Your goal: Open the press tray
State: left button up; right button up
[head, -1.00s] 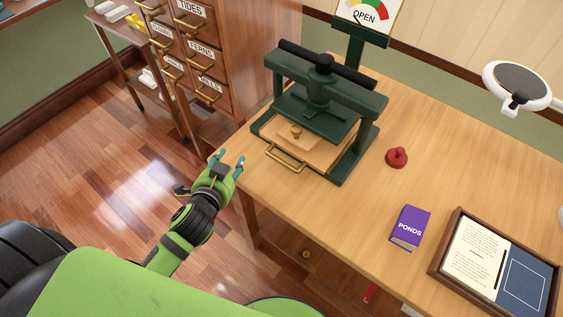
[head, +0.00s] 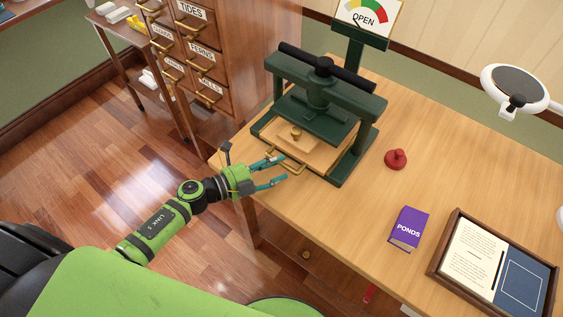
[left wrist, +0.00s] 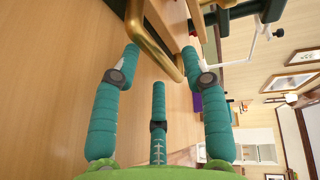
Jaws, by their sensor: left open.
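The dark green press (head: 322,105) stands on the wooden desk. Its wooden tray (head: 316,152) sits low in the frame, with a small brass knob (head: 296,132) above it. The tray's brass handle faces my left gripper, partly hidden by its fingers in the head view. My left gripper (head: 281,168) is open at the handle, its teal fingers pointing toward the press. In the left wrist view, the brass handle (left wrist: 151,38) runs between the spread fingertips, close to the right-hand finger; I cannot tell whether they touch. My right gripper is not in view.
A dial sign (head: 368,16) reading OPEN stands behind the press. A red knobbed object (head: 396,159), a purple book (head: 408,228) and a framed tray (head: 437,272) lie to the right. A labelled drawer cabinet (head: 215,60) stands at left. Desk surface between them is clear.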

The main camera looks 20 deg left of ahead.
pick_arm(q)
jog(key=shift+x, duration=1.2)
grip_shut()
